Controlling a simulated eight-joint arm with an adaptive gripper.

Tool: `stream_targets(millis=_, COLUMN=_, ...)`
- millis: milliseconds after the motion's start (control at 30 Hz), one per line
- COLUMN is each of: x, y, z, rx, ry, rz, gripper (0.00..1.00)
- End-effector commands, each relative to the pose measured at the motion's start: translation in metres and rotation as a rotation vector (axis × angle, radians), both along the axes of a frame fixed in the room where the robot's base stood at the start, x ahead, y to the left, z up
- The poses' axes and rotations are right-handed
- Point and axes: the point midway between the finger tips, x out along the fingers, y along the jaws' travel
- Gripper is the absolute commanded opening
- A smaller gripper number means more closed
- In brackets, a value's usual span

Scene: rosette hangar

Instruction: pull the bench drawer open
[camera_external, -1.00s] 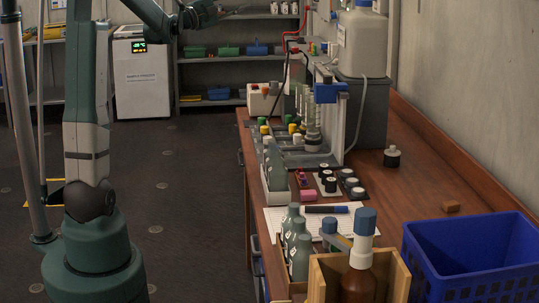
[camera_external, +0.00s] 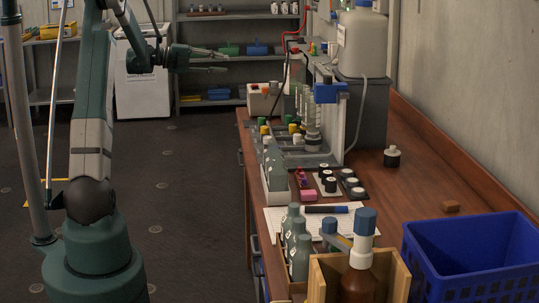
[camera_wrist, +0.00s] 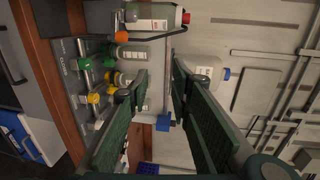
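The wooden bench (camera_external: 420,190) runs along the right side in the external view. Its front is seen edge-on, with a dark drawer handle (camera_external: 240,157) and a lower bluish handle (camera_external: 255,245). In the wrist view the picture is turned sideways. A grey drawer front (camera_wrist: 33,75) with a dark bar handle (camera_wrist: 10,60) shows at the left, beside the bench's wooden edge (camera_wrist: 50,85). My gripper (camera_external: 226,62) is open and empty, in the air left of the bench's far end and apart from the handles. Its two green-padded fingers (camera_wrist: 159,72) spread apart in the wrist view.
Bottles and vials crowd the bench's front edge. A blue crate (camera_external: 470,255) and a wooden box (camera_external: 325,280) stand at the near end. A white cabinet (camera_external: 142,85) and shelves (camera_external: 225,88) are behind my arm.

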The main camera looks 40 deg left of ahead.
Motion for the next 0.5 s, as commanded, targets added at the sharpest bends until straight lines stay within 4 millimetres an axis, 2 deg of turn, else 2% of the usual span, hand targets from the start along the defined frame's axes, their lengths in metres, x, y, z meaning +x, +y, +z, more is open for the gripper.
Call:
stream_targets(millis=100, x=-0.007, y=0.010, z=-0.027, rx=0.020, ry=0.028, rz=-0.030, gripper=0.22)
stream_targets(millis=333, x=-0.007, y=0.009, z=-0.083, rx=0.017, ry=0.024, rz=-0.027, gripper=0.22)
stream_targets(millis=500, x=-0.006, y=0.009, z=-0.134, rx=0.017, ry=0.024, rz=-0.026, gripper=0.22)
